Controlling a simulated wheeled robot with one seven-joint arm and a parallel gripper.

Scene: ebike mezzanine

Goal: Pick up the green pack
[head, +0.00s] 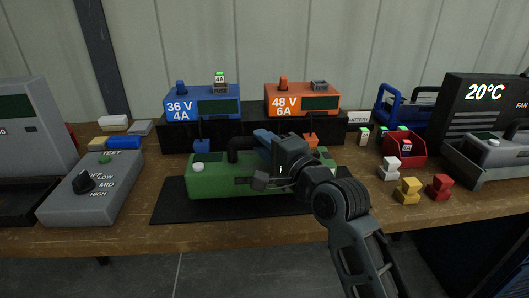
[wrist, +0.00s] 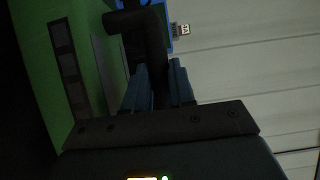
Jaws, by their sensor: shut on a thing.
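The green pack (head: 222,183) is a long green block with a white knob at its left end and a black handle (head: 236,144) on top. It is at the black mat (head: 180,212) on the bench; I cannot tell whether it rests there or is slightly raised. My gripper (head: 266,138) comes in from the right, over the pack, and partly hides its top and right end. In the wrist view the blue fingers (wrist: 160,82) are closed around the black handle, with the green side (wrist: 55,50) to the left.
Behind stand a blue 36 V 4A charger (head: 202,103) and an orange 48 V 6A charger (head: 302,99) on a black riser (head: 160,136). A grey tester (head: 92,192) is left. A red bin (head: 404,146) and several small coloured blocks are right.

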